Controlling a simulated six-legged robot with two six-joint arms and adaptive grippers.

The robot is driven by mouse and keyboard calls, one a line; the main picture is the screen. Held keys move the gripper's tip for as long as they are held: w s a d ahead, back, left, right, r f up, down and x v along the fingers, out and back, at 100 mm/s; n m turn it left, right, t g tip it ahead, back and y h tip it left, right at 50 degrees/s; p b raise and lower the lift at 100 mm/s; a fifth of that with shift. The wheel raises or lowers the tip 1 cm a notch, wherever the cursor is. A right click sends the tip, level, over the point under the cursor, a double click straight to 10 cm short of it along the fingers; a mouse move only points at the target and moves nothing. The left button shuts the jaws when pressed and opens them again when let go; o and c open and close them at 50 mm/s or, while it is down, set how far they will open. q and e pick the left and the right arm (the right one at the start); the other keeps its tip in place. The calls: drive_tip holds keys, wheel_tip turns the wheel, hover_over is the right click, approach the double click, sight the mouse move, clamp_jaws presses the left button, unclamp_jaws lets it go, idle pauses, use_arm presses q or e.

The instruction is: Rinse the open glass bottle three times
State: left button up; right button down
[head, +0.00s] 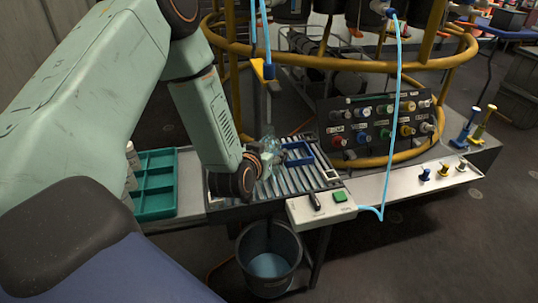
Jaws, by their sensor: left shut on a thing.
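My left arm comes in from the left, and its gripper (265,158) is over the roller rack at the centre. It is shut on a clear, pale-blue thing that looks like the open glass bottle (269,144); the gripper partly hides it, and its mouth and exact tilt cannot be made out. A yellow nozzle piece (263,70) hangs on a light-blue hose above the bottle, apart from it. My right gripper is not in view.
A small blue tray (308,160) lies on the roller rack (318,178) right of the bottle. In front are a white box with a green button (340,197) and a grey bucket (240,262) with blue inside. A teal divided tray (155,185) stands left. Yellow rails (335,62) surround the back.

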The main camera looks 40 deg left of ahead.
use_arm(q)
drive_tip(key=shift+d, duration=0.1)
drive_tip(key=shift+s+d, duration=0.95)
drive_tip(key=shift+d, duration=0.1)
drive_tip(key=shift+s+d+b, duration=0.8)
drive_tip(key=shift+s+d, duration=1.2)
drive_tip(key=shift+d, duration=0.3)
drive_tip(key=shift+d, duration=0.1)
drive_tip(key=shift+w+d, duration=0.15)
drive_tip(key=shift+d, duration=0.1)
drive_tip(key=s+d+r+m+g+h+p, duration=0.5)
drive_tip(key=s+d+r+m+h, duration=0.2)
drive_tip(key=d+r+m+h, duration=0.2)
drive_tip(key=shift+s+d+m+h, duration=0.25)
drive_tip(key=shift+d+m+h, duration=0.7)
drive_tip(key=shift+m+h, duration=1.55)
